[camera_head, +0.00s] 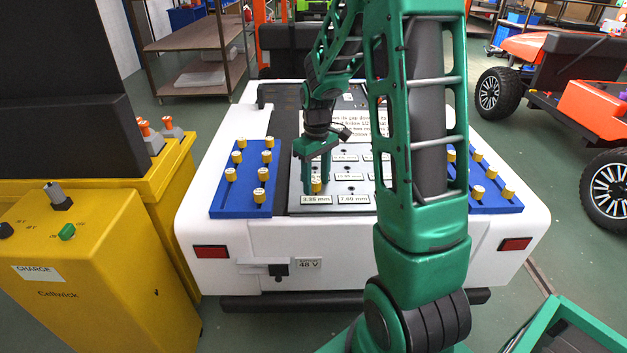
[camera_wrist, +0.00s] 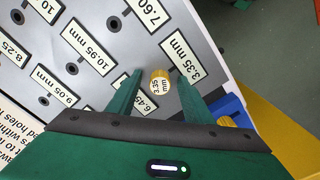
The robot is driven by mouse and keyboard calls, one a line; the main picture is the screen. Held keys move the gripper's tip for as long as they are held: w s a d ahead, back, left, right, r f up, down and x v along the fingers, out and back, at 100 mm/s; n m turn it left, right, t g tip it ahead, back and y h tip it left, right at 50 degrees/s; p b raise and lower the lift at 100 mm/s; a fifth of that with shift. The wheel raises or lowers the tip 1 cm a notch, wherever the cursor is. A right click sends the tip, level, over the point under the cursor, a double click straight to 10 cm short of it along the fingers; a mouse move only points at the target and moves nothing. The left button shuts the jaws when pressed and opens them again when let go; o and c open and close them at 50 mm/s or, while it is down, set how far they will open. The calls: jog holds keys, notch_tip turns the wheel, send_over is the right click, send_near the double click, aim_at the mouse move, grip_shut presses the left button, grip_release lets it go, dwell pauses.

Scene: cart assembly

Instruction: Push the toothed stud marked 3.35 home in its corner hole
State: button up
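The stud marked 3.35 mm (camera_wrist: 159,83) has a pale round cap and a yellow side. It stands beside the 3.35 mm label (camera_wrist: 180,58) on the grey plate (camera_wrist: 95,30), at the plate's near left corner in the head view, where the stud (camera_head: 316,186) also shows. My gripper (camera_wrist: 158,74) is open, with one green finger on each side of the stud and gaps visible between. In the head view my gripper (camera_head: 316,180) points down over that corner. The hole under the stud is hidden, and I cannot tell how deep the stud sits.
A blue rack (camera_head: 232,204) with several yellow studs lies left of the plate. Another blue rack (camera_head: 489,203) lies to the right, partly behind my arm. Other plate holes near the 7.60 mm label (camera_wrist: 150,10) look empty. A yellow charge cabinet (camera_head: 90,260) stands left of the cart.

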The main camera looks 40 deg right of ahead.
jog(key=shift+r, duration=0.1)
notch_tip(320, 180, up, 10)
jog(key=shift+r, duration=0.25)
dwell(0.4)
jog(key=s+a+m, duration=0.2)
jog(key=s+m, duration=0.2)
jog(key=s, duration=1)
jog(key=s+a+m, duration=0.1)
jog(key=s+m, duration=0.3)
jog(key=s, duration=1)
jog(key=shift+a+r, duration=0.15)
jog(key=shift+a, duration=0.2)
